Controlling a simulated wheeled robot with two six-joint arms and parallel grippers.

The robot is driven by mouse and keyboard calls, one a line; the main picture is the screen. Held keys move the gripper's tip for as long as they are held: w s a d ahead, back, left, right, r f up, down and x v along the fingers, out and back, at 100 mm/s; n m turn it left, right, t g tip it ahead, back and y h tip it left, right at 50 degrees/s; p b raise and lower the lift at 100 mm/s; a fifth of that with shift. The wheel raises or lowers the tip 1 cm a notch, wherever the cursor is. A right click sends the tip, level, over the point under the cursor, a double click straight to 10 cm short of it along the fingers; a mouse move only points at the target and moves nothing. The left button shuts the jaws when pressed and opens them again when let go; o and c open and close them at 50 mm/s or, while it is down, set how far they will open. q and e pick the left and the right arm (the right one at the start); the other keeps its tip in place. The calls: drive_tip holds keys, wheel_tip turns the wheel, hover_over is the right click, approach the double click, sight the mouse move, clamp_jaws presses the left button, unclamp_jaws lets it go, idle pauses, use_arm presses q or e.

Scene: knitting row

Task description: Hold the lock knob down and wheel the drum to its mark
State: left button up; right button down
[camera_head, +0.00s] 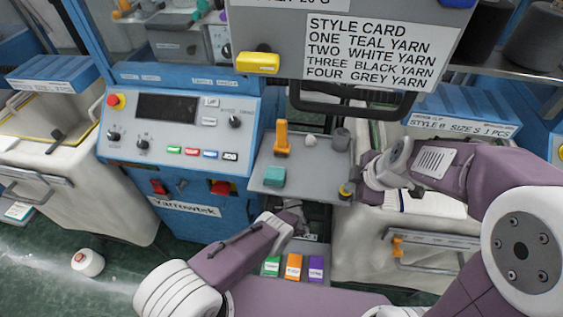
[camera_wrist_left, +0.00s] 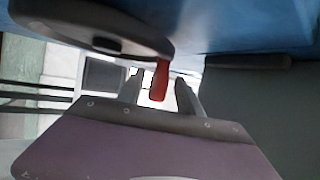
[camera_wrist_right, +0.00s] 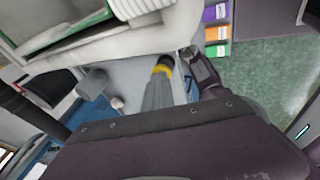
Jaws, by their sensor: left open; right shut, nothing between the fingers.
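The lock knob (camera_head: 346,189), dark with a yellow band, stands at the right edge of the grey shelf. My right gripper (camera_head: 361,180) is shut and empty, its tips at the knob. In the right wrist view the shut fingers (camera_wrist_right: 160,80) overlap the yellow band (camera_wrist_right: 163,68); I cannot tell how far the knob is pressed. A dark wheel (camera_wrist_left: 85,25) with a red handle (camera_wrist_left: 159,80) shows in the left wrist view. My left gripper (camera_head: 292,208) is open, its fingers on either side of the handle. The drum and its mark are not clearly visible.
The grey shelf (camera_head: 315,172) holds an orange peg (camera_head: 282,138) and a teal block (camera_head: 274,177). A blue control panel (camera_head: 180,125) stands to the left. Green, orange and purple boxes (camera_head: 293,267) sit below. A style card (camera_head: 375,50) hangs above.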

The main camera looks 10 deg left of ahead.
use_arm(q)
clamp_jaws()
drive_tip(key=shift+r, duration=0.15)
idle(1.4)
